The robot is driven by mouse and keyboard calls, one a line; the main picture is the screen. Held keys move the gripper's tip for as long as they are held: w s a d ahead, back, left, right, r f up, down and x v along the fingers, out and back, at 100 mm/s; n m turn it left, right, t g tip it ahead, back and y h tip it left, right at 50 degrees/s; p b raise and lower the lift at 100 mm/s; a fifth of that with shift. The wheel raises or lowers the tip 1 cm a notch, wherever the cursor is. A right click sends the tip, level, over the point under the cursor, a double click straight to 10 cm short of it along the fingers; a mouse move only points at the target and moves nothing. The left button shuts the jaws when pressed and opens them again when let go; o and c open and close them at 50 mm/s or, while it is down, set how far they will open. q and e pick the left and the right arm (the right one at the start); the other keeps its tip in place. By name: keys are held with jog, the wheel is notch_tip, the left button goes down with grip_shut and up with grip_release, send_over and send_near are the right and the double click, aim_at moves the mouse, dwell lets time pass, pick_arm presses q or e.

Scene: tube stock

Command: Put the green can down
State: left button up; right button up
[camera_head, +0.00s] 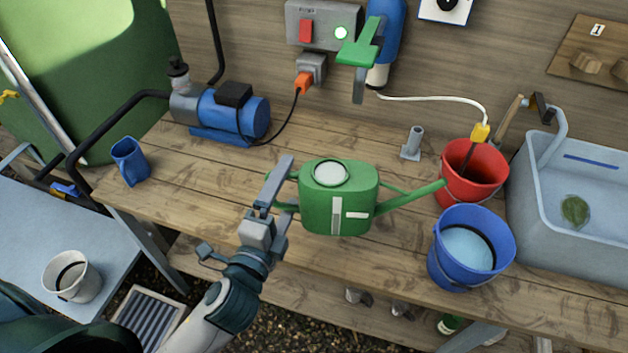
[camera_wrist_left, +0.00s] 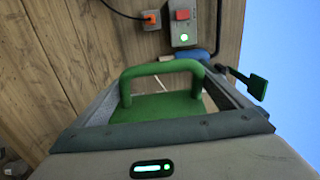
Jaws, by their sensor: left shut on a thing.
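The green can (camera_head: 337,208) is a watering can with a white round opening on top and a long spout reaching right toward the red bucket. It is upright at the front of the wooden bench (camera_head: 225,220); I cannot tell whether its base touches the wood. My left gripper (camera_head: 277,188) is shut on its handle from the left side. In the left wrist view the green handle (camera_wrist_left: 160,68) shows between the two fingers, with the can's body beyond. My right gripper is not in view.
A red bucket (camera_head: 470,185) and a blue bucket (camera_head: 470,247) of water stand right of the can, close to the spout. A blue pump (camera_head: 230,112) and blue jug (camera_head: 130,161) are at left. A sink (camera_head: 545,190) is at far right. Bare wood lies left of the can.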

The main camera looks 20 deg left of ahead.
pick_arm(q)
jog(key=s+a, duration=0.1)
jog(key=s+a+r, duration=0.1)
jog(key=shift+s+r+y, duration=0.1)
jog(key=shift+s+y, duration=0.2)
jog(key=shift+a, duration=0.1)
